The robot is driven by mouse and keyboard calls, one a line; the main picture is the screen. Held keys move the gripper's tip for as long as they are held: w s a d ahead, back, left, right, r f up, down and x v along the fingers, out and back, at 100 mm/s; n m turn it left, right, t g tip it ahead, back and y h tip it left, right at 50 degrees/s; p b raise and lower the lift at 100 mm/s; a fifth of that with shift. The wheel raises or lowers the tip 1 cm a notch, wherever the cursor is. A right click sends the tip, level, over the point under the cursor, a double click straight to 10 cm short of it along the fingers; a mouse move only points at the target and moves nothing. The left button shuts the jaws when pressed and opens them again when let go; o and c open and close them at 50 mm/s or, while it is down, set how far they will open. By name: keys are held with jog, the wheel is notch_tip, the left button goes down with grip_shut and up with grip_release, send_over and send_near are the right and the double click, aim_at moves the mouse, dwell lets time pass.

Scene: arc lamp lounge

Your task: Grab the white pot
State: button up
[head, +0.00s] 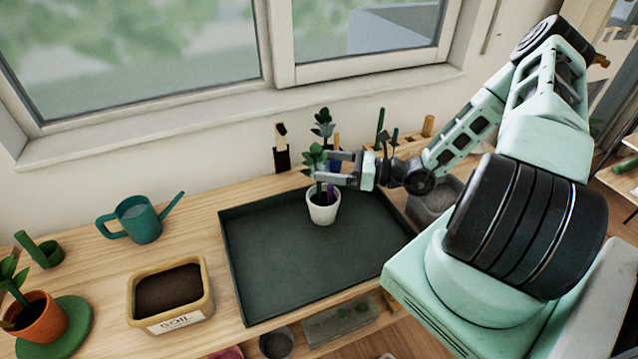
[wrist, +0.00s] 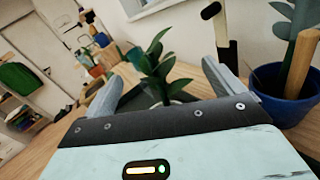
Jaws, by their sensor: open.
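The white pot (head: 323,212) stands upright on the dark tray (head: 285,265), near its back edge. It holds a leafy green plant (head: 313,158) and a thin purple item (head: 330,192). My gripper (head: 323,167) is open, level with the plant and above the pot's rim, reaching in from the right. In the wrist view the plant (wrist: 154,68) rises between my two spread fingers (wrist: 162,78). The pot is mostly hidden there by the gripper body. I cannot tell whether a finger touches the leaves.
A soil box (head: 170,288), a teal watering can (head: 139,219) and an orange pot (head: 38,318) stand to the left. A dark holder (head: 282,158) is behind the tray. A blue pot (wrist: 285,92) is close to the right finger in the wrist view. The tray's front is clear.

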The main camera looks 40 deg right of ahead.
aim_at(317, 163)
jog(key=p+x, duration=0.1)
jog(key=x, duration=0.2)
jog(key=shift+w+a+f, duration=0.1)
jog(key=shift+w+a, duration=0.05)
jog(key=shift+w, duration=0.05)
jog(key=c, duration=1.5)
jog(key=shift+c, duration=1.3)
